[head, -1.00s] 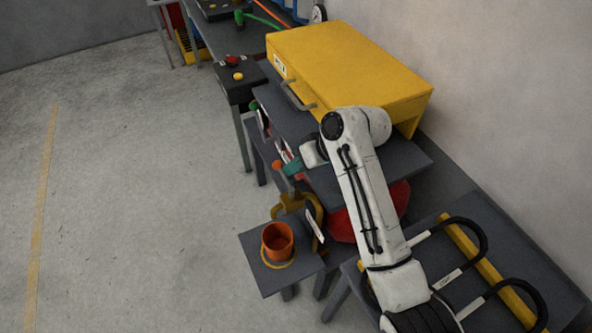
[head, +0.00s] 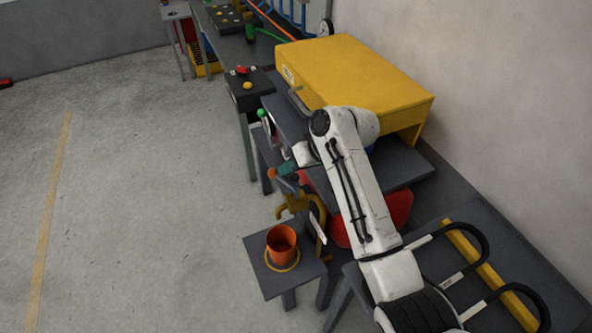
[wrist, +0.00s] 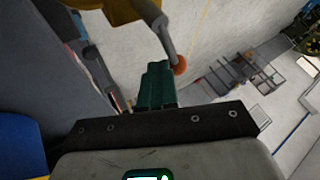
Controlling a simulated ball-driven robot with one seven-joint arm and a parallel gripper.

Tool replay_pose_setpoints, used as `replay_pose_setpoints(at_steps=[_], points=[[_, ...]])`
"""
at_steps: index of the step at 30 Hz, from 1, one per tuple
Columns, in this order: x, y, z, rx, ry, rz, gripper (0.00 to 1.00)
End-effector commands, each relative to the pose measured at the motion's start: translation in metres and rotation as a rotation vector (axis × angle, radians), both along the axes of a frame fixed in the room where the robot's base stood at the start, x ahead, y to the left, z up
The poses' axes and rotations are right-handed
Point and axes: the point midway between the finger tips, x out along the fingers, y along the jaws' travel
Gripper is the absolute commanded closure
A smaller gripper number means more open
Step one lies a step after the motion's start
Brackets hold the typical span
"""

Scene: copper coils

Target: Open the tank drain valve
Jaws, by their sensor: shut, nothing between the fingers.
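The drain valve (head: 291,205) is yellow and sits low at the front of the red tank (head: 400,207), which my arm and a dark shelf partly hide. Its lever ends in an orange ball knob (head: 271,172). In the wrist view the grey lever (wrist: 164,38) runs from the yellow valve body (wrist: 115,8) down to the orange knob (wrist: 180,66). My gripper (head: 284,172) has teal fingers, shut and empty, right beside the knob. In the wrist view the fingertips (wrist: 158,70) lie against or very near the lever's knob end; I cannot tell if they touch.
An orange cup (head: 281,241) stands on a small dark table (head: 255,262) below the valve. A yellow cabinet (head: 350,70) stands behind my arm. A button box (head: 248,92) is farther back. A rack with black hoops (head: 470,270) is at right.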

Motion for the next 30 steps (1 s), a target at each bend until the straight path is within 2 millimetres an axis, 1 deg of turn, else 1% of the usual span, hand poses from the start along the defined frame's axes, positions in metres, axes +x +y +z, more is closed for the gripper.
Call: replay_pose_setpoints(at_steps=[4, 8, 18, 25, 30], points=[[-0.004, 0.007, -0.001, 0.000, 0.004, 0.007, 1.00], [-0.006, 0.012, 0.000, -0.001, 0.006, 0.139, 1.00], [-0.018, 0.023, -0.002, -0.002, 0.005, 0.137, 1.00], [-0.021, 0.027, -0.002, -0.003, 0.005, 0.140, 1.00], [-0.023, 0.027, -0.003, -0.003, 0.007, 0.181, 1.00]])
